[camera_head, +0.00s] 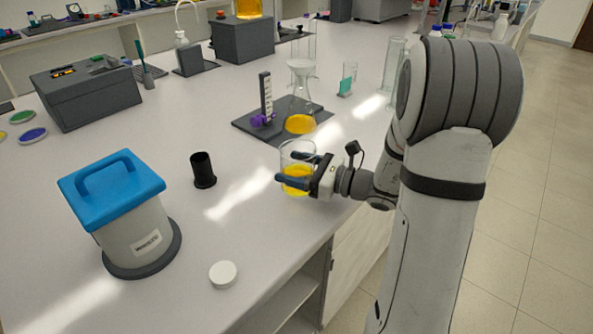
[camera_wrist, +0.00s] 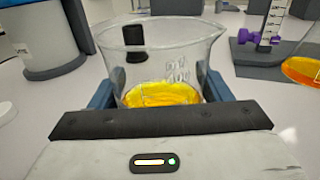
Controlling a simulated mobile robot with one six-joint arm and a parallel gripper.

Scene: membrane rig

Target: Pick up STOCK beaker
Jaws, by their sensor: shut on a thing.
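A clear glass beaker (camera_head: 297,172) with yellow-orange liquid in its lower part is near the front edge of the bench. I cannot read a STOCK label on it. My gripper (camera_head: 298,175) reaches in from the right and is shut on the beaker, with one dark finger on each side. In the wrist view the beaker (camera_wrist: 158,70) stands upright between my blue-grey fingers (camera_wrist: 155,92), with volume marks on its glass. I cannot tell whether its base touches the bench.
A blue-lidded grey container (camera_head: 130,225), a black cup (camera_head: 203,170) and a white cap (camera_head: 223,274) stand to the left. Behind is a dark stand (camera_head: 245,127) with a scale, a funnel (camera_head: 301,68) and yellow liquid. Glassware stands at the back right.

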